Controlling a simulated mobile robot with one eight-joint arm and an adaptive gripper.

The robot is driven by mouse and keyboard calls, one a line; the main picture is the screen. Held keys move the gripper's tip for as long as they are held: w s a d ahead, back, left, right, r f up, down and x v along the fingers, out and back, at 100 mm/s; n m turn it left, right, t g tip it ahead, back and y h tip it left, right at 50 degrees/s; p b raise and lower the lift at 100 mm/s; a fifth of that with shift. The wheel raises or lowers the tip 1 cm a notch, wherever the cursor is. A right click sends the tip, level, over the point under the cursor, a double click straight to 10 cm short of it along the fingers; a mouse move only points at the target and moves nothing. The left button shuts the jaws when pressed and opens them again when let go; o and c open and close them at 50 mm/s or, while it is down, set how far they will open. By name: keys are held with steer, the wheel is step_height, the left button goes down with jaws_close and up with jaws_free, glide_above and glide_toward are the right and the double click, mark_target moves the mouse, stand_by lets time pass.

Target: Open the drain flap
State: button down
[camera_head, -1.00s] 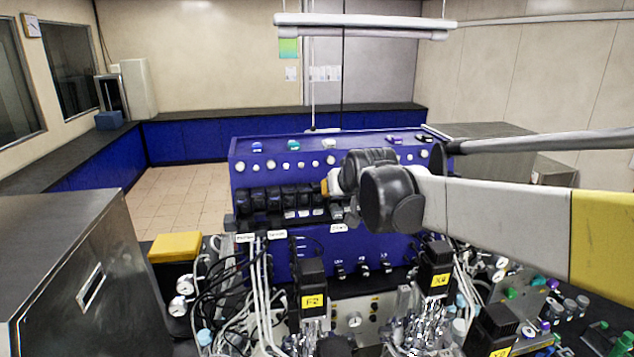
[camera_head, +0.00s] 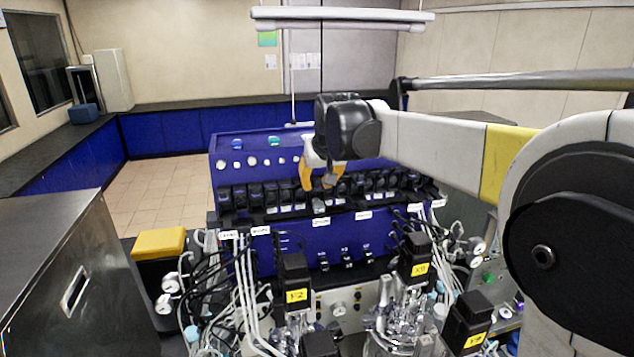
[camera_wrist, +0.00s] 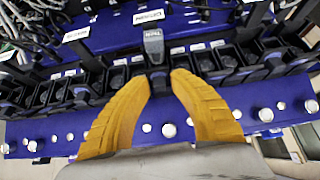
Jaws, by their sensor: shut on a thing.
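My gripper (camera_head: 318,187) reaches down to the row of black flaps along the front of the blue console. In the wrist view its two yellow fingers (camera_wrist: 162,76) are closed around the dark stem of one flap in that row. This flap (camera_wrist: 153,42) has a grey tab that sticks out past the fingertips and stands out from its neighbours. The tab also shows just below my gripper in the head view (camera_head: 319,206). The label beyond it (camera_wrist: 148,16) is too small to read surely. Part of the held flap is hidden between the fingers.
More black flaps (camera_head: 258,194) sit close on both sides. The blue console (camera_head: 230,146) carries several round knobs. Tubing and black motor blocks (camera_head: 297,280) crowd the front. A metal cabinet (camera_head: 60,260) stands at the left, with open floor (camera_head: 160,186) behind.

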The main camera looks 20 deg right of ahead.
steer(key=shift+s+f, duration=0.1)
steer(key=shift+f, duration=0.05)
steer(key=c, duration=1.4)
jaws_free()
steer(key=v, duration=1.2)
